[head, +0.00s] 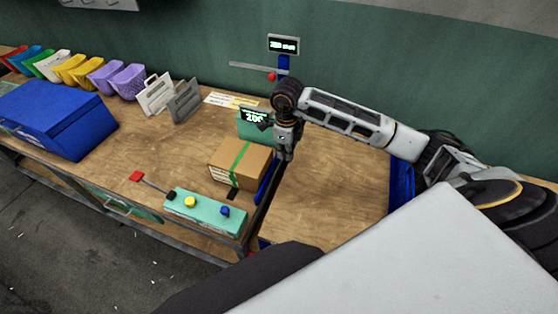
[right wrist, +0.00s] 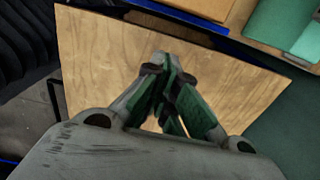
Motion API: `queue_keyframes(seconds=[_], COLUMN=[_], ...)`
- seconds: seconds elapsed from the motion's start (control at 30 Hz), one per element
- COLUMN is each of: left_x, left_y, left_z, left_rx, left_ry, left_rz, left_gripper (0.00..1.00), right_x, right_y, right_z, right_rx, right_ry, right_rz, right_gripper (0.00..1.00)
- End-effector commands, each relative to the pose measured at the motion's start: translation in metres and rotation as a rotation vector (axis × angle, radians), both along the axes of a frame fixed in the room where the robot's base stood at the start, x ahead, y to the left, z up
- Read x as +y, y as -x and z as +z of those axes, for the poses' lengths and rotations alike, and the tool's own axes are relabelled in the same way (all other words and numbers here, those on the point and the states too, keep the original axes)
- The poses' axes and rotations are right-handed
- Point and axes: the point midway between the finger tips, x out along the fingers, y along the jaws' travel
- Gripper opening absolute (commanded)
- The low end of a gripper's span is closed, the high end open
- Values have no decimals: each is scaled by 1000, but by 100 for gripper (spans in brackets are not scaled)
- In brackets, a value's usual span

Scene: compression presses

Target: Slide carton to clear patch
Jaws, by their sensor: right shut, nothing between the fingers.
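The brown carton (head: 239,164) with a green strap sits upright on the bench at the centre of the head view. My right gripper (head: 284,156) is shut and empty, pointing down just right of the carton, over or near the blue edge beside it. I cannot tell whether it touches the carton. A bare wooden surface (head: 335,195) lies to the right of the blue edge. In the right wrist view, the shut fingers (right wrist: 172,105) are over this bare wood, and part of the carton (right wrist: 205,6) shows at the top. My left gripper is not in view.
A teal control box (head: 205,212) with coloured knobs stands in front of the carton. A teal display unit (head: 254,122) stands behind it. A blue box (head: 60,118), several coloured bins (head: 103,76) and grey holders (head: 184,101) occupy the left. The right wooden surface is empty.

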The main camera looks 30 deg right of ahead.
Motion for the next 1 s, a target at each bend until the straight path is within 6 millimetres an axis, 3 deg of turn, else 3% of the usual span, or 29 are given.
queue_keyframes(seconds=[0.27, 0.87, 1.0], left_x=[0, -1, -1], left_y=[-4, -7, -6], left_z=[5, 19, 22], left_rx=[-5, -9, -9], left_ry=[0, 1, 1], left_rz=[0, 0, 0], left_gripper=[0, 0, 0], right_x=[0, 0, 7], right_y=[1, 1, -8], right_z=[-21, -98, -96], right_rx=[3, 4, -1], right_ry=[0, 1, -2], right_rz=[0, 0, 0], right_gripper=[0, 0, 0])
